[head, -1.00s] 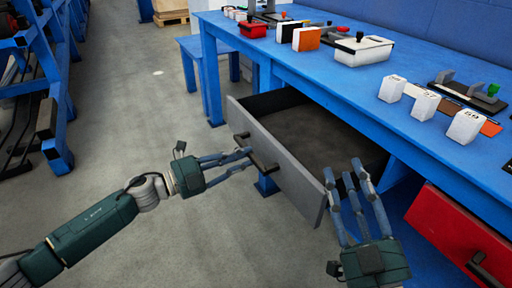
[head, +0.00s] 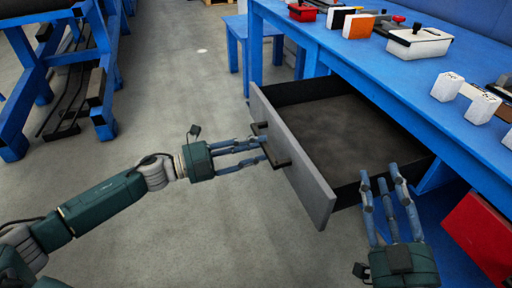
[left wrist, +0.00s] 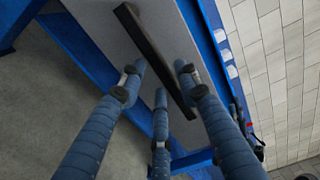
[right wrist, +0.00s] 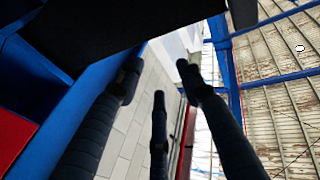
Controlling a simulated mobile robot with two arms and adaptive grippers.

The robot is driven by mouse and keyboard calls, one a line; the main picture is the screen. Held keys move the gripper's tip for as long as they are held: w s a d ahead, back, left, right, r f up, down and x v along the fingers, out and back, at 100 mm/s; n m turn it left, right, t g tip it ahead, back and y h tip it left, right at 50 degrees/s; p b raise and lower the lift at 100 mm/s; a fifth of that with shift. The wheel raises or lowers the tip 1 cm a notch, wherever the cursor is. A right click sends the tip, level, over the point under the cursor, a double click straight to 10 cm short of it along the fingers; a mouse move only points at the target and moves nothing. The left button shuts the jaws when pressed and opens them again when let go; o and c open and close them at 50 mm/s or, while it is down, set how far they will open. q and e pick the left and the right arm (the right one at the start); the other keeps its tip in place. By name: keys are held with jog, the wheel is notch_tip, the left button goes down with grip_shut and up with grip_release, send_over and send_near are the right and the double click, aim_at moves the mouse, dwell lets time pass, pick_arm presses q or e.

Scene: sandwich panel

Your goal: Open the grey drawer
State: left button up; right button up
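The grey drawer (head: 295,150) stands far out of the blue table, and its dark, empty inside shows in the head view. Its front has a dark bar handle (head: 270,147), which also crosses the left wrist view (left wrist: 150,50). My left gripper (head: 260,149) is at the handle, with its fingers spread on both sides of the bar in the left wrist view (left wrist: 160,78). Its fingers look apart, and contact with the bar is not clear. My right gripper (head: 382,174) is open and empty, in front of the drawer's right side in the head view.
The blue table (head: 345,50) carries boxes, including a white lidded box (head: 418,42) and white blocks (head: 447,87). A red drawer (head: 480,235) is at the right. A blue rack (head: 60,80) stands at the left. The floor (head: 185,100) between is clear.

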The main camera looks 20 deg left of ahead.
pick_arm(q)
jog(key=shift+a, duration=0.1)
jog(key=v, duration=1.2)
dwell(0.4)
